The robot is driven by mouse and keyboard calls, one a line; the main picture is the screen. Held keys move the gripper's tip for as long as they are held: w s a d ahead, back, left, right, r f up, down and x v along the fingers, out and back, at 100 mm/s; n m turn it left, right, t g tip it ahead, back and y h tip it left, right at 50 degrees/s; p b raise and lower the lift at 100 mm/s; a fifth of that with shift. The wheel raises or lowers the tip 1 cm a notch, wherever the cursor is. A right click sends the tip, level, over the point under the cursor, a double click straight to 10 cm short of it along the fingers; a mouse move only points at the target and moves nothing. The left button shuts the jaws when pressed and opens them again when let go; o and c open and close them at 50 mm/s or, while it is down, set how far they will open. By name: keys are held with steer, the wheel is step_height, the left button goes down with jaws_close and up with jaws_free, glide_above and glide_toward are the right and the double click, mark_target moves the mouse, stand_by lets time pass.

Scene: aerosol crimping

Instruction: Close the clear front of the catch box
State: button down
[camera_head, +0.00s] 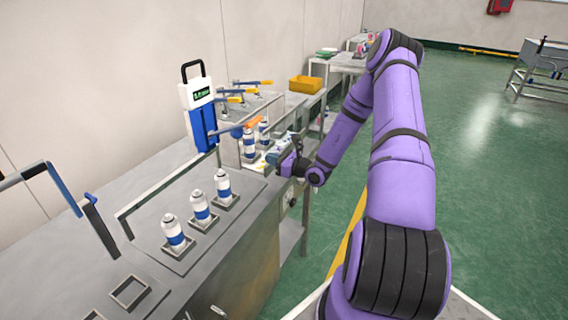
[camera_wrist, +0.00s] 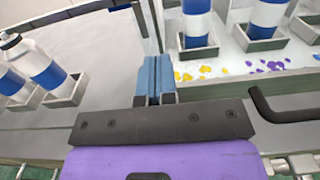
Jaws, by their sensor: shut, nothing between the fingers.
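My gripper (camera_head: 287,163) is at the front edge of the bench in the head view, beside a station with blue-and-white cans (camera_head: 249,143). In the wrist view its blue fingertips (camera_wrist: 154,78) are together and hold nothing. A station that looks like the catch box is right of them, with a pale floor, yellow and purple bits, and a low front wall (camera_wrist: 240,87). A thin upright panel edge (camera_wrist: 151,20) rises just beyond the fingertips; I cannot tell whether it is the clear front. Whether the fingers touch anything is unclear.
Three cans (camera_head: 200,207) stand in square holders on the bench at left of the gripper. A black bent handle (camera_wrist: 290,108) juts out at right in the wrist view. A blue-and-white device (camera_head: 200,108) stands behind. The green floor (camera_head: 480,180) at right is open.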

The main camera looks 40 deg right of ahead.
glide_above(248, 167)
steer(key=shift+s, duration=0.3)
steer(key=shift+w+r, duration=0.1)
steer(key=shift+r, duration=0.05)
steer(key=shift+w+a+r, duration=0.1)
stand_by(0.4)
